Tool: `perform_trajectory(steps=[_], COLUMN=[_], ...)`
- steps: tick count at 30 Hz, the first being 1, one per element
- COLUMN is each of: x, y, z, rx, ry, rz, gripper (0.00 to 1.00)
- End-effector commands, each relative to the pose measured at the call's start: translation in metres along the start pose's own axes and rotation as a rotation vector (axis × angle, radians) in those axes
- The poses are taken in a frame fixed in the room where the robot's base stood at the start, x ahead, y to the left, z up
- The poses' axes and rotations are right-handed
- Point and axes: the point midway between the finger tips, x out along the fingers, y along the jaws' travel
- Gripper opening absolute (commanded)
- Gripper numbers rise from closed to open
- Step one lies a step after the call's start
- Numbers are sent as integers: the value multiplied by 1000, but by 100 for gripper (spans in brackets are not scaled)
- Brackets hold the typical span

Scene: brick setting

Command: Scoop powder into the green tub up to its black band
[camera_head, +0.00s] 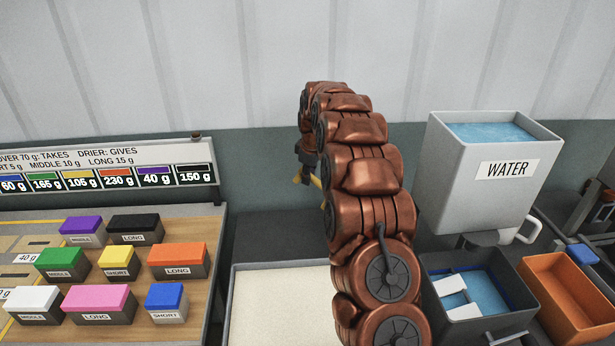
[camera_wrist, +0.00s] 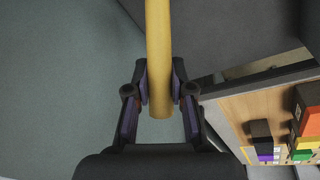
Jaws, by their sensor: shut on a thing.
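My gripper (camera_wrist: 160,90) is shut on a yellow rod-like handle (camera_wrist: 159,50) in the wrist view; what is at its far end is out of view. In the head view my gripper (camera_head: 306,160) is small and partly hidden behind my copper arm, with bits of yellow (camera_head: 316,182) beside it. It is beyond the powder bin, near the back wall. Pale powder (camera_head: 280,308) fills a grey-rimmed bin (camera_head: 285,265) at the bottom centre, its right part hidden by my arm. I see no green tub or black band in either view.
A tall grey WATER tank (camera_head: 455,185) stands at right, above a dark basin (camera_head: 450,262) with blue water and a white piece. An orange bin (camera_head: 565,290) is beside it. Left, coloured labelled blocks sit on a wooden board (camera_head: 215,260) under a weight sign (camera_head: 100,155).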

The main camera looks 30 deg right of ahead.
Motion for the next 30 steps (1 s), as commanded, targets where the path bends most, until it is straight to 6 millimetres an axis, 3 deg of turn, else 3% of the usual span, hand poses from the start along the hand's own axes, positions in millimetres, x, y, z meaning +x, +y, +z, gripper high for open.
perform_trajectory(steps=[30], x=[-10], y=[10], z=[12], rx=[18], ry=[96], rz=[-7], gripper=[0])
